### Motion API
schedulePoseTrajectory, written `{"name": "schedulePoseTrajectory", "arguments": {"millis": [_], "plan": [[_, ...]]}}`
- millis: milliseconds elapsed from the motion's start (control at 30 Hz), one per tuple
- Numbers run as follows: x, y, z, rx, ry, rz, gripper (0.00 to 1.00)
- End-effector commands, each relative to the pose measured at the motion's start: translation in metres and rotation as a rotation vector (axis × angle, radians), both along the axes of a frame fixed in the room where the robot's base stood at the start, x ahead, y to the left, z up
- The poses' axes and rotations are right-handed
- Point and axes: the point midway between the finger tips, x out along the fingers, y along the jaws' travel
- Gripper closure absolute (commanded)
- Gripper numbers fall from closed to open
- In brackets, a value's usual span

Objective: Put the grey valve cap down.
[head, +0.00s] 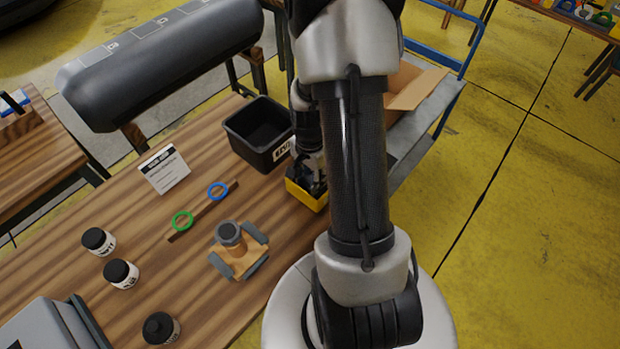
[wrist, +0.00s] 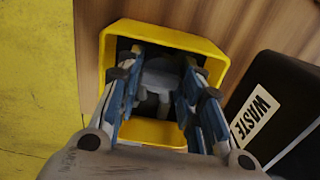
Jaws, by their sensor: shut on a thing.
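The grey valve cap (wrist: 160,76) shows in the wrist view between the fingers of my gripper (wrist: 161,86). My gripper is shut on it, and the fingers reach down into a yellow-rimmed bin (wrist: 172,36). I cannot tell whether the cap touches the bin's floor. In the head view my gripper (head: 314,180) is at the yellow bin (head: 307,199) near the table's edge, partly behind my arm, and the cap is hidden there.
A black bin (head: 245,150) labelled WASTE stands beside the yellow bin. A wooden fixture (head: 236,262) with grey parts, a green ring (head: 182,221), a blue ring (head: 218,191), a sign (head: 164,170) and several black-lidded jars (head: 121,274) are on the table. A cardboard box (head: 415,88) sits on a cart.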

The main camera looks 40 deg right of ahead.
Motion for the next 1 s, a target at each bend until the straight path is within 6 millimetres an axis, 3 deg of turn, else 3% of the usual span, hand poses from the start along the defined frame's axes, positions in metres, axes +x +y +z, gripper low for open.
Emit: {"name": "schedulePoseTrajectory", "arguments": {"millis": [367, 400, 667, 1000], "plan": [[0.0001, -0.0001, -0.0067, 0.000, 0.000, 0.000, 0.75], [0.0001, -0.0001, -0.0059, 0.000, 0.000, 0.000, 0.64], [0.0001, -0.0001, -0.0052, 0.000, 0.000, 0.000, 0.47], [0.0001, -0.0001, -0.0036, 0.000, 0.000, 0.000, 0.46]]}}
